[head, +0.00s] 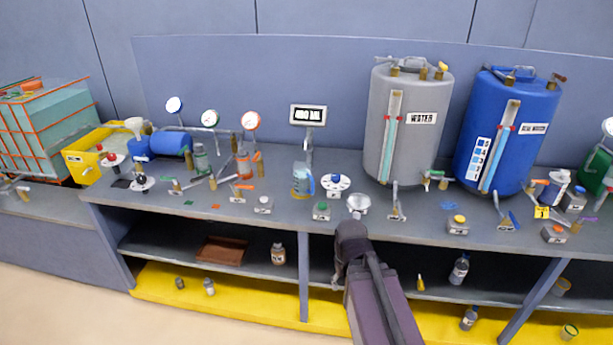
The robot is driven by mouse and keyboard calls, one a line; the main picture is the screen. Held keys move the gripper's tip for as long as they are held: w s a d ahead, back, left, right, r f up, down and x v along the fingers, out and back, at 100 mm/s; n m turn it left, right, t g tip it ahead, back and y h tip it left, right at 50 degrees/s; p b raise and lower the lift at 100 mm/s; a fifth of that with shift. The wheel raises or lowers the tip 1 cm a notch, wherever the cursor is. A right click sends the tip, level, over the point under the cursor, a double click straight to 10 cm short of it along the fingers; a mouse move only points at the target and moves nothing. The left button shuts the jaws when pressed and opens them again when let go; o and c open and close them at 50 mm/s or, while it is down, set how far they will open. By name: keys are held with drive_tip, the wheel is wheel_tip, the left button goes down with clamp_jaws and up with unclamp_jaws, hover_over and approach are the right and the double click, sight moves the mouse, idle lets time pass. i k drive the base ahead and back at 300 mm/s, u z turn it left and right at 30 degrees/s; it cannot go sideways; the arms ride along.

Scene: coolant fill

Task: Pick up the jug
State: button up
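The jug (300,182) is clear with a blue handle on its right side. It stands upright on the grey bench, below a small display panel. It seems to hold a little amber or yellowish content at the bottom. My gripper (350,232) is at the bench's front edge, to the right of the jug and nearer the camera, apart from it. The gripper is seen from behind and its fingers cannot be made out.
A silver funnel-like piece (358,203) is just beyond my gripper. A white round base with a blue knob (336,184) stands right of the jug. A green-topped block (321,211) is in front. Grey (407,155) and blue (500,150) tanks stand behind right.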

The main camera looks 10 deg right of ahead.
sight(304, 181)
drive_tip(key=i, duration=0.85)
drive_tip(key=u, duration=0.05)
